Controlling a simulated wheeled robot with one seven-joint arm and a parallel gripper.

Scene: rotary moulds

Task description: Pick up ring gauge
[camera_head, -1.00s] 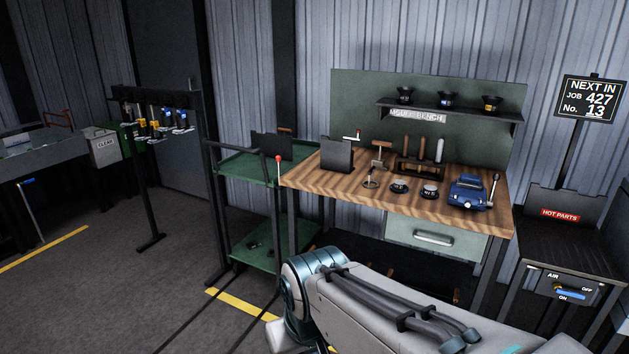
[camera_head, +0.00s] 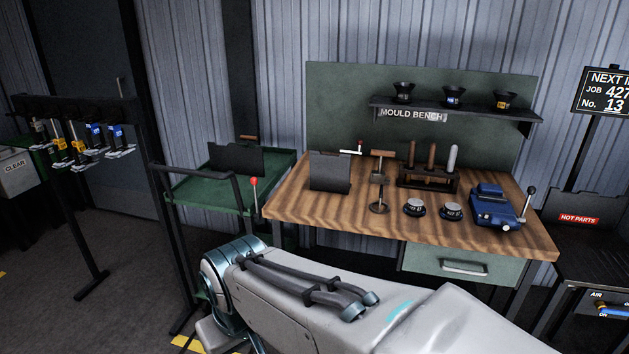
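The wooden-topped mould bench (camera_head: 300,211) stands ahead of me. On its front middle stands a small dark upright piece (camera_head: 378,200) with a round base; it may be the ring gauge, but it is too small to tell. To its right lie two low round dark pieces with pale labelled tops, a left one (camera_head: 413,207) and a right one (camera_head: 451,211). My arm crosses the lower part of the view, in front of the bench. My gripper is out of view.
A blue vice-like device (camera_head: 494,207) with a lever sits at the bench's right. Behind are a rack of handled tools (camera_head: 428,180) and a black plate holder (camera_head: 330,171). A green cart (camera_head: 205,190) stands left of the bench, and a clamp rack (camera_head: 75,107) farther left.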

